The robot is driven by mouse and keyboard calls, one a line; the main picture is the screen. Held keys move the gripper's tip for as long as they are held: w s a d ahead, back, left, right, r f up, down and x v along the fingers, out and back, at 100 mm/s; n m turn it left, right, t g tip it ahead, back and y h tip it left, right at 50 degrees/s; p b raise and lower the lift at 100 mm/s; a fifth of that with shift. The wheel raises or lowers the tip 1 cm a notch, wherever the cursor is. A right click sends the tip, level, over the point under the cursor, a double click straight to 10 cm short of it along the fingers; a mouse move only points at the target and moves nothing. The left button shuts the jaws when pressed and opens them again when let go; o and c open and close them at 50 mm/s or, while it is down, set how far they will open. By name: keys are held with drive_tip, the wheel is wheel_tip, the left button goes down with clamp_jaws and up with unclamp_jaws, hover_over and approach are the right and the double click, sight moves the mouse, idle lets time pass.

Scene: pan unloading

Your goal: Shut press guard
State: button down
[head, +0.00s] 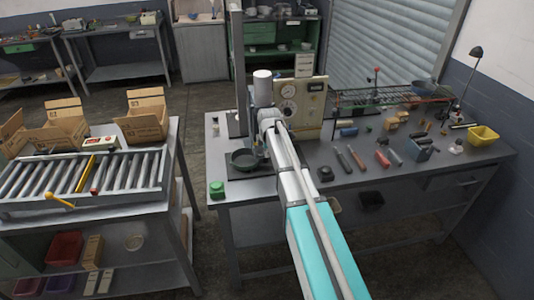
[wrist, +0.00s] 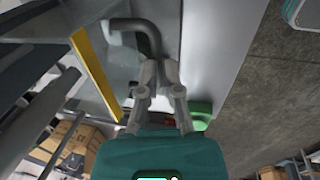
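The press (head: 237,75) has a tall grey column and stands at the left part of the workbench. A dark round pan (head: 245,158) is at its foot. My gripper is mostly hidden behind my arm in the head view. In the wrist view my gripper (wrist: 160,76) has its fingertips close together at the end of a dark bent handle (wrist: 130,26), and they seem closed on it. Beside it is a pale, glassy-looking panel with a yellow edge strip (wrist: 96,75), which looks like the press guard. How far the guard stands open is not clear.
A green button (head: 217,187) is at the bench's front left corner. The control panel (head: 302,105) stands behind my arm. Several tools and a yellow bin (head: 483,135) are on the right. A roller conveyor (head: 85,175) stands left, across a floor gap.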

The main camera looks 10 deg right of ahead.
drive_tip(key=shift+r+p, duration=0.15)
drive_tip(key=shift+p, duration=0.3)
drive_tip(key=p+v, duration=1.3)
drive_tip(key=shift+r, duration=0.35)
idle(0.4)
idle(0.6)
drive_tip(key=s+f+m+b, duration=0.4)
drive_tip(key=s+m, duration=0.2)
drive_tip(key=s, duration=0.3)
drive_tip(key=s+f+m+g+b, duration=0.1)
drive_tip(key=s+f+m+b, duration=0.3)
drive_tip(key=s, duration=0.4)
drive_tip(key=s+f+m+g+b, duration=0.1)
drive_tip(key=s+f+m+b, duration=0.3)
drive_tip(key=s+m, duration=0.4)
drive_tip(key=shift+s+f+b, duration=0.3)
drive_tip(key=shift+s+f, duration=0.35)
drive_tip(key=shift+s, duration=0.2)
drive_tip(key=shift+a, duration=0.1)
